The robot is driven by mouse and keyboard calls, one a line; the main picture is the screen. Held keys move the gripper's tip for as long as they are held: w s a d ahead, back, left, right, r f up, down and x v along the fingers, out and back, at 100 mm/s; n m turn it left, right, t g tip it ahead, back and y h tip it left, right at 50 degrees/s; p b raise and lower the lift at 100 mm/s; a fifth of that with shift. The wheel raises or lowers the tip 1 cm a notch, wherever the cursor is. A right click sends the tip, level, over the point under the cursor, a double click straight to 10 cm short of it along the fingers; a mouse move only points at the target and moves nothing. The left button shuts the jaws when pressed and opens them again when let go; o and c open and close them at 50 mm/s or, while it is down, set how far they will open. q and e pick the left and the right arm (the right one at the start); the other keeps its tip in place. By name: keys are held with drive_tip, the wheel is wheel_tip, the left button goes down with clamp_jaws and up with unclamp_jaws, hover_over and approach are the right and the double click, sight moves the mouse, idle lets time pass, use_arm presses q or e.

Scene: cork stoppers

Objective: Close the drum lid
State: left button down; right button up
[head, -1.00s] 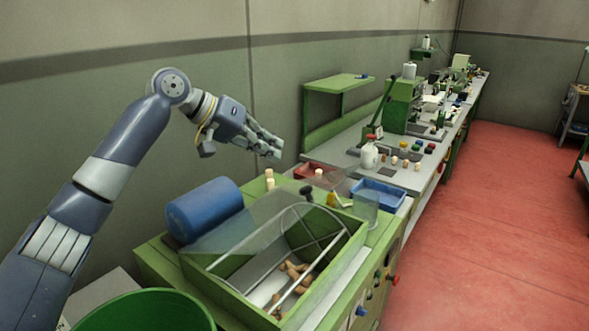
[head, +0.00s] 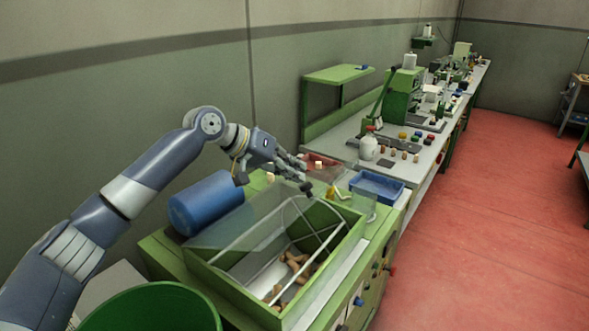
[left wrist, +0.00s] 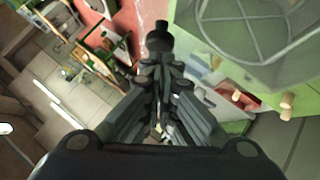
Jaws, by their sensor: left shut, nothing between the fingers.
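The drum is a green-walled box (head: 215,283) on a green bench, open at the top, with brown corks (head: 295,263) inside. Its clear lid (head: 235,222) stands raised and tilted at the back. A dark knob (head: 307,188) is at the lid's right end. My left gripper (head: 301,172) is shut and empty, just above and behind the knob. In the left wrist view the knob (left wrist: 159,38) appears just beyond the closed fingertips (left wrist: 163,65); I cannot tell whether they touch. My right gripper is not in view.
A blue cylinder (head: 207,203) lies behind the drum. A green tub (head: 150,308) stands at the front left. A clear beaker (head: 363,206), a blue tray (head: 377,184) and a red tray (head: 322,160) are beyond the drum. Red floor on the right is free.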

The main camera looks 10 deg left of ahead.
use_arm(q)
drive_tip(key=shift+s+d+f, duration=0.2)
drive_tip(key=shift+d+f, duration=0.2)
drive_tip(key=s+d+f+m+y, duration=0.1)
drive_tip(key=d+f, duration=0.2)
drive_tip(key=f, duration=0.4)
drive_tip(key=s+d+f+m+t+y, duration=0.1)
drive_tip(key=s+d+f+y, duration=0.1)
drive_tip(key=f, duration=0.5)
drive_tip(key=shift+d+f+y, duration=0.3)
drive_tip(key=shift+d, duration=0.55)
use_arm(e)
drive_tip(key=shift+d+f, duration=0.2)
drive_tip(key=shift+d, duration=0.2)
